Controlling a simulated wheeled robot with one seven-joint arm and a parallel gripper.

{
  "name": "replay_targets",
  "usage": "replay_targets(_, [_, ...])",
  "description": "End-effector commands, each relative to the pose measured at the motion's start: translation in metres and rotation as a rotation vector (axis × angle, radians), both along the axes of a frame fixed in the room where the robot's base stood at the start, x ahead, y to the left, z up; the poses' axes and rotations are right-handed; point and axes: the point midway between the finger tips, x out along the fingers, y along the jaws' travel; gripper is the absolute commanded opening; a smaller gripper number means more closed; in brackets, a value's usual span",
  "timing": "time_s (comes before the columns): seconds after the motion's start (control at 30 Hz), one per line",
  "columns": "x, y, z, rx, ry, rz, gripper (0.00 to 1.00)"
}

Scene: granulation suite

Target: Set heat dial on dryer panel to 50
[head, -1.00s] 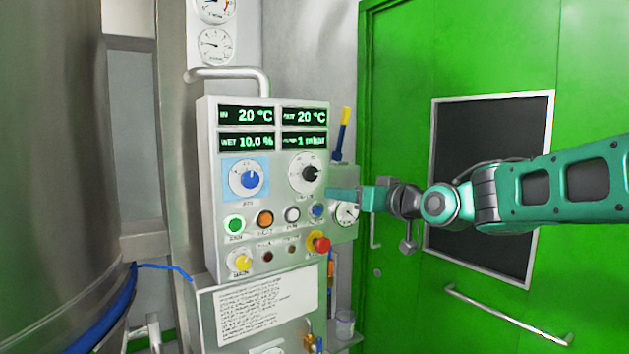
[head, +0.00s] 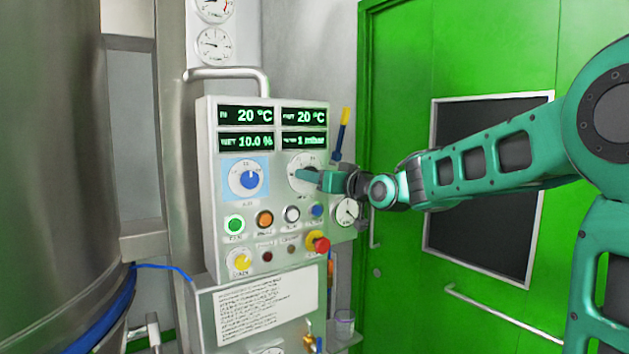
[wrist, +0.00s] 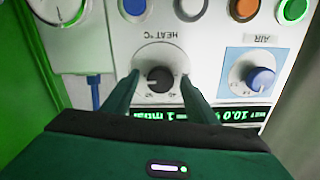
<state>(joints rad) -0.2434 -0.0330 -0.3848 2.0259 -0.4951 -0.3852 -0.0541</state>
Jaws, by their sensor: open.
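The dryer panel (head: 276,185) is a pale box with four green displays reading 20 °C, 20 °C, 10.0 % and 1 mbar. The heat dial (head: 298,161) has a round white face at the panel's upper right; my gripper hides its knob in the head view. In the wrist view, which is upside down, the black heat knob (wrist: 160,79) shows under the label HEAT °C. My gripper (head: 312,179) is open at the dial. In the wrist view its fingers (wrist: 160,77) lie on either side of the knob, with gaps visible. The knob's exact setting cannot be read.
The blue air dial (head: 248,179) is left of the heat dial. Several buttons, a yellow knob (head: 241,262) and a red emergency-type knob (head: 319,244) are below. A small gauge (head: 346,211) is at the right. A steel vessel (head: 50,150) stands left, a green door (head: 395,80) right.

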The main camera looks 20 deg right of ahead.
Motion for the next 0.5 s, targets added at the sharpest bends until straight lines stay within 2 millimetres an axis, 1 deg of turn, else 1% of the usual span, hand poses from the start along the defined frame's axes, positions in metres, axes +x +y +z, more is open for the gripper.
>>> replay_targets(0.3, [0.0028,0.001,0.0003,-0.001,0.0,0.0,0.53])
replay_targets(0.33, [0.0028,0.001,0.0003,0.0,0.0,0.0,0.5])
replay_targets(0.37, [0.0028,0.001,0.0003,0.0,0.0,0.0,0.43])
replay_targets(0.4, [0.0027,0.0009,0.0003,0.0,0.0,0.0,0.34])
replay_targets(0.5, [0.0028,0.0009,0.0002,0.0,0.0,0.0,0.11])
